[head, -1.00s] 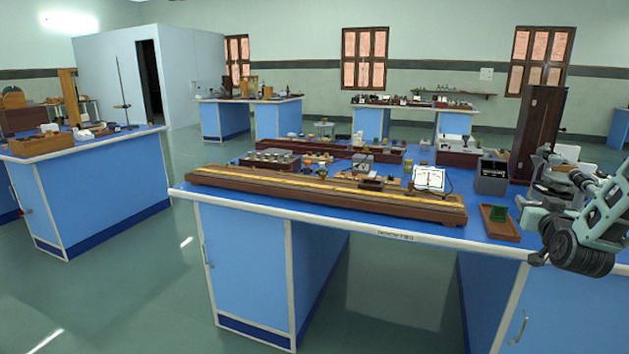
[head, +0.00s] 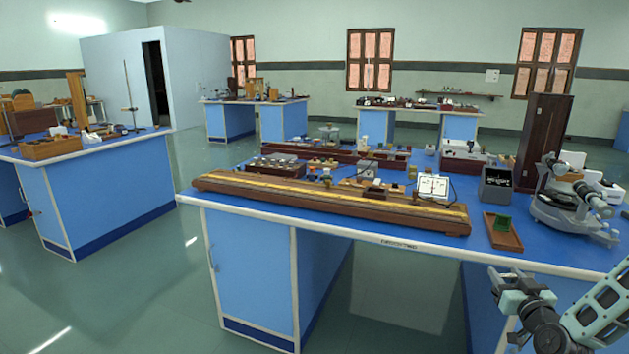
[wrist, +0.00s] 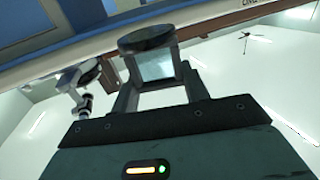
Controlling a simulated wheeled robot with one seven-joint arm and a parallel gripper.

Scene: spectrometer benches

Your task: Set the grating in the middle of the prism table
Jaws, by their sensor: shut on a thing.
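My gripper (wrist: 159,84) is shut on the grating (wrist: 155,64), a clear square plate with a round black disc at one end, held between the two fingers. In the head view my gripper (head: 512,285) is at the lower right, in front of the bench's front edge. The grating is too small there to make out clearly. The grey spectrometer (head: 562,212) stands on the blue bench at the right, beyond my gripper; part of it also shows at the left of the wrist view (wrist: 78,88). Its prism table is hard to pick out.
A wooden tray (head: 514,239) with a green block (head: 502,223) lies left of the spectrometer. A dark box (head: 495,185) and a tall brown cabinet (head: 543,143) stand behind. A long wooden rail (head: 330,203) runs along the bench front. The floor at left is clear.

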